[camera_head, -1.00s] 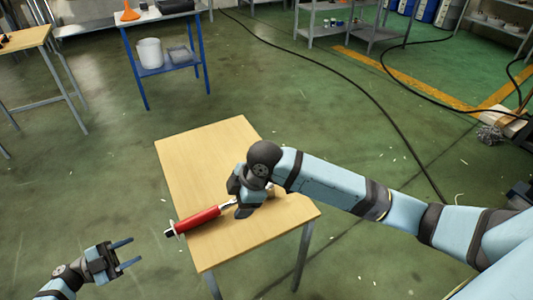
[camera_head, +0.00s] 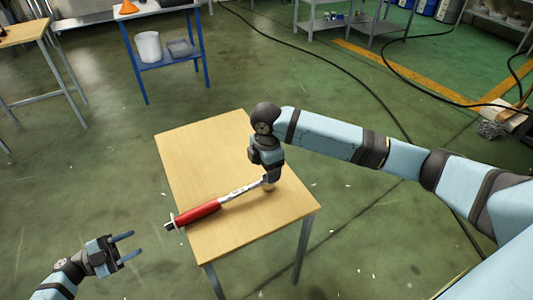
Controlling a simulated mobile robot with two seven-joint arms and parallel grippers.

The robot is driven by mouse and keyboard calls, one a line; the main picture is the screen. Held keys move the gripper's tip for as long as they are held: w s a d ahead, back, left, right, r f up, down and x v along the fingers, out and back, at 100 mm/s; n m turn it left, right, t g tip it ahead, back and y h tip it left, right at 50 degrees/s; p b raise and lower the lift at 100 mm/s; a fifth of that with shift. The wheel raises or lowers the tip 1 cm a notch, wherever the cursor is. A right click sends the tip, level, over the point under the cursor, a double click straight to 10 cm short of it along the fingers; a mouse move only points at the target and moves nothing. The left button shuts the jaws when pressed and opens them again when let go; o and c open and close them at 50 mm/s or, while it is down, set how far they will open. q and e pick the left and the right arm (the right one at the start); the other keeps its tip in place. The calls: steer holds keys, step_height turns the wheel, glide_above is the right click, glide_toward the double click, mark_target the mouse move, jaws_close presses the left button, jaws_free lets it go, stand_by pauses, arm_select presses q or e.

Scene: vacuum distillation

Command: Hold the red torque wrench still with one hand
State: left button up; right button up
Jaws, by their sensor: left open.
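The red torque wrench (camera_head: 198,213) lies on the wooden table (camera_head: 205,160), its red handle towards the left edge with the end just past it, and its silver shaft reaching right. My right gripper (camera_head: 270,177) points down at the shaft's far end; its fingertips are hard to make out, so I cannot tell whether it grips the wrench. The wrench's head is hidden at the gripper. My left gripper (camera_head: 125,247) is open and empty, left of the table and apart from the handle.
The rest of the tabletop is clear. A blue trolley (camera_head: 173,61) with a white bucket (camera_head: 148,46) stands behind on the green floor. A black cable (camera_head: 330,58) runs across the floor at the right.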

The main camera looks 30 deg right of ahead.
step_height(320, 180, down, 7)
steer(key=shift+r, duration=0.2)
jaws_close()
stand_by(0.7)
